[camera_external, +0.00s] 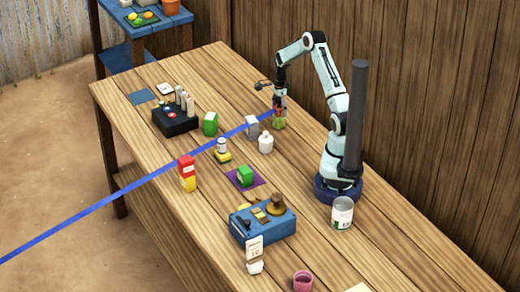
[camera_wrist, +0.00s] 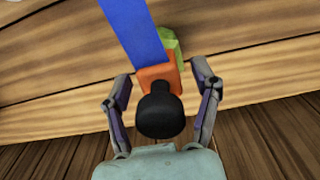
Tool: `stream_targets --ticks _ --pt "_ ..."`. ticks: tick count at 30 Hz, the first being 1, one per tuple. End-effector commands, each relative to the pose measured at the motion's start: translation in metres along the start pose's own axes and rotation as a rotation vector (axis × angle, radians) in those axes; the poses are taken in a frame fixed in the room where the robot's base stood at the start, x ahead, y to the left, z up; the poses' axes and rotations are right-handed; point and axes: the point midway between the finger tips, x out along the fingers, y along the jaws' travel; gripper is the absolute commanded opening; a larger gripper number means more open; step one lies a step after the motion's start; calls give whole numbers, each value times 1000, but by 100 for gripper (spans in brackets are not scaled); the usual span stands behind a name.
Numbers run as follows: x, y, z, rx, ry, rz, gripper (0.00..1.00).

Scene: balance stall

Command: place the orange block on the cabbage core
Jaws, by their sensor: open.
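My gripper (camera_external: 279,108) is at the far end of the table, pointing down just above the green cabbage core (camera_external: 279,125). The orange block (camera_wrist: 153,73) shows between the open fingers in the wrist view, seemingly apart from both of them. The cabbage core (camera_wrist: 172,45) shows partly behind it there. The block appears to be on or just above the core; I cannot tell whether they touch. A black rounded knob (camera_wrist: 160,112) covers the block's near part; I cannot tell what it belongs to. In the wrist view my gripper (camera_wrist: 161,85) is open.
A straight blue band (camera_external: 120,189) runs from the lower left to the block area. A grey block (camera_external: 252,127) and white bottle (camera_external: 265,144) stand near the gripper. A green block (camera_external: 210,124) and black box (camera_external: 175,122) are left. A dark pole (camera_external: 355,120) stands beside my arm.

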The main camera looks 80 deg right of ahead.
Motion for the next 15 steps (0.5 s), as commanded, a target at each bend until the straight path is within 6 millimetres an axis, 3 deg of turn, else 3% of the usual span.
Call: stream_targets --ticks 5,15 --pt "-11 -1 0 0 1 -3 62" --pt "-86 -1 0 0 1 -6 62"
